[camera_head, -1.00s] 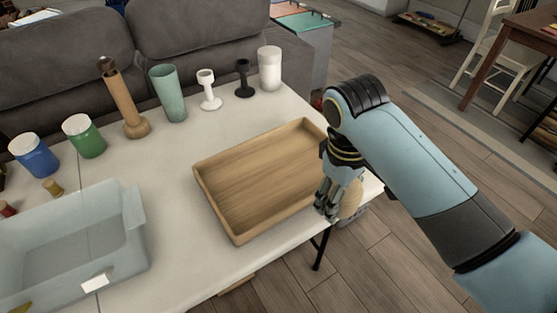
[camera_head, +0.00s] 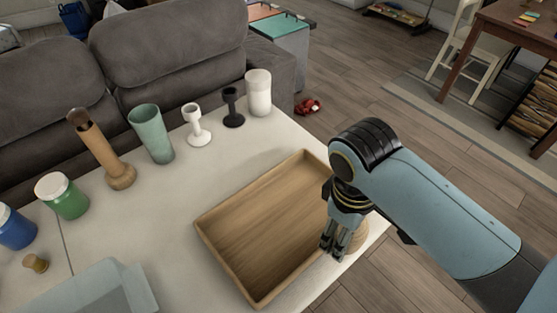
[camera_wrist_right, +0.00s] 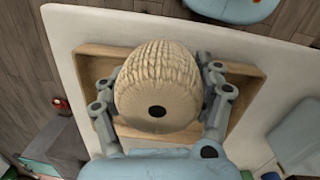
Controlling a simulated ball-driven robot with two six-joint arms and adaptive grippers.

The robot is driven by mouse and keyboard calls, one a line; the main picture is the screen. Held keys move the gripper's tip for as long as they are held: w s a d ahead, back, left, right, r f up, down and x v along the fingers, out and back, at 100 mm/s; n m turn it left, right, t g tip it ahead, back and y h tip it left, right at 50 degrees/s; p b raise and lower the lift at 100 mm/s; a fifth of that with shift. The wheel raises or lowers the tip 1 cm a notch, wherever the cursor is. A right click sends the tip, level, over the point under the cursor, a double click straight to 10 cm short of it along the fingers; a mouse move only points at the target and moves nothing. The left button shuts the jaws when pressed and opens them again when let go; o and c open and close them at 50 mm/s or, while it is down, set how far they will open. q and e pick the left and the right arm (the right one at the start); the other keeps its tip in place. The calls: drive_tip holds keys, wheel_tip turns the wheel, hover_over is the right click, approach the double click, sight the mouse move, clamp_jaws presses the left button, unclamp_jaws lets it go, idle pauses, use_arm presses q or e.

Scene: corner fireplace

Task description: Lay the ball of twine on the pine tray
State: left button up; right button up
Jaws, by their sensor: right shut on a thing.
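The ball of twine (camera_wrist_right: 158,85) is a pale, ribbed ball with a dark round hole. My right gripper (camera_wrist_right: 160,103) is shut on it, one finger on each side. In the head view my right gripper (camera_head: 335,246) is at the right edge of the pine tray, and the twine (camera_head: 360,238) shows partly behind its fingers. The pine tray (camera_head: 255,225) is a shallow, empty-looking wooden tray on the white table. In the wrist view the tray (camera_wrist_right: 97,70) lies behind the ball, which hides its middle. I cannot tell the ball's height above it. My left gripper is not in view.
On the white table (camera_head: 165,235), a green tumbler (camera_head: 152,135), a wooden bottle-like piece (camera_head: 105,155), white and black goblets and a white canister (camera_head: 258,92) stand behind the tray. A green jar (camera_head: 64,197), a blue jar and a pale bin (camera_head: 105,290) are at left.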

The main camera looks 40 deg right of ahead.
hover_over(303, 221)
drive_tip(key=s, duration=0.4)
drive_tip(key=f, duration=0.4)
drive_tip(key=shift+w+a+f, duration=0.1)
drive_tip(key=shift+w+f, duration=0.1)
drive_tip(key=w+f, duration=0.1)
drive_tip(key=w+f+b, duration=0.1)
drive_tip(key=w, duration=0.1)
drive_tip(key=shift+w+f, duration=0.15)
drive_tip(key=shift+w, duration=0.2)
drive_tip(key=shift+f, duration=0.2)
wheel_tip(303, 221, down, 3)
drive_tip(key=shift+f, duration=0.3)
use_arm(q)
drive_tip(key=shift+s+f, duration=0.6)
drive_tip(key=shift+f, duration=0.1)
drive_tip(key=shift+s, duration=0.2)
